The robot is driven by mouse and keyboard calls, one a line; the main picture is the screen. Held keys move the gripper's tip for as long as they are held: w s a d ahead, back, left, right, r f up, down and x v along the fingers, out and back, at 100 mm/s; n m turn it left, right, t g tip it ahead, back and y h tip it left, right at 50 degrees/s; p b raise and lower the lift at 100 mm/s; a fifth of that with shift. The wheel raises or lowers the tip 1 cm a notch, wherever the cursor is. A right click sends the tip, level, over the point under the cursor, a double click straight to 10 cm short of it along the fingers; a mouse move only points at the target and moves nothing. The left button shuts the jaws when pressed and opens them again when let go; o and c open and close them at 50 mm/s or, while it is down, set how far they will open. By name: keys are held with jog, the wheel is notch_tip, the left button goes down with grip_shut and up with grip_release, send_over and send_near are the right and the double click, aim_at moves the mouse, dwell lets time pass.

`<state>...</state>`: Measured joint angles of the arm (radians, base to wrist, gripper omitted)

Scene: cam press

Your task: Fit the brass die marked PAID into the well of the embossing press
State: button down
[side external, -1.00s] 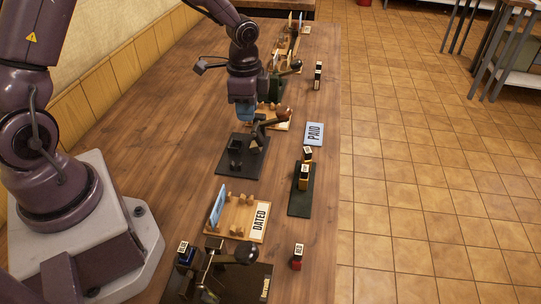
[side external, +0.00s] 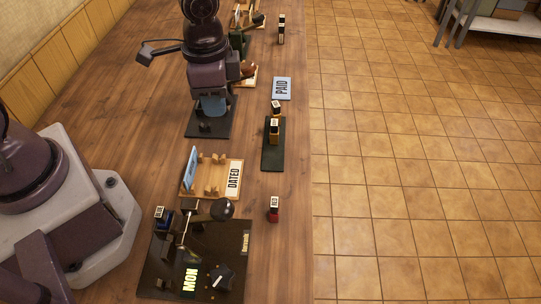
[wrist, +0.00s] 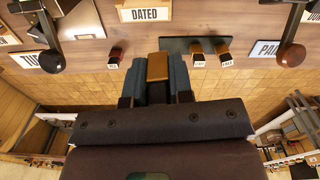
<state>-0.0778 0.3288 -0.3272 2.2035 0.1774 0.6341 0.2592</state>
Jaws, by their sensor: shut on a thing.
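My gripper (side external: 210,106) is over the dark base plate of a press (side external: 196,130) and hides most of that press, including its well. A small dark block shows on the plate just below the fingers. In the wrist view the blue-grey fingers (wrist: 159,72) are shut on a brass die (wrist: 158,67). The mark on this die cannot be read, and it is hidden in the side view. The blue PAID card (side external: 281,88) lies right of this press.
A dark green rack (side external: 271,160) holds two brass dies. A wooden DATED tray (side external: 208,190) and a red stamp (side external: 274,212) are nearer. A front press (side external: 205,260) has a black ball lever (side external: 221,209) and a MON marking. Bare table lies left of the presses.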

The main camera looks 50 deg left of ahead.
jog(key=s+f+m, duration=0.1)
jog(key=s+m, duration=0.1)
jog(key=m, duration=0.8)
jog(key=s+d+f+m, duration=0.1)
jog(key=s+f+m, duration=0.1)
jog(key=m, duration=0.7)
jog(key=shift+s+d+m, duration=0.2)
jog(key=shift+s+m, duration=0.2)
jog(key=shift+s, duration=0.1)
jog(key=shift+f, duration=0.1)
send_over(273, 161)
jog(key=f, duration=0.6)
jog(key=s+f, duration=0.1)
jog(key=f, duration=0.2)
jog(key=shift+a, duration=0.1)
jog(key=shift+w+f, duration=0.25)
jog(key=shift+f, duration=0.65)
jog(key=shift+w+f, duration=0.2)
jog(key=shift+f, duration=0.7)
jog(key=shift+f, duration=0.15)
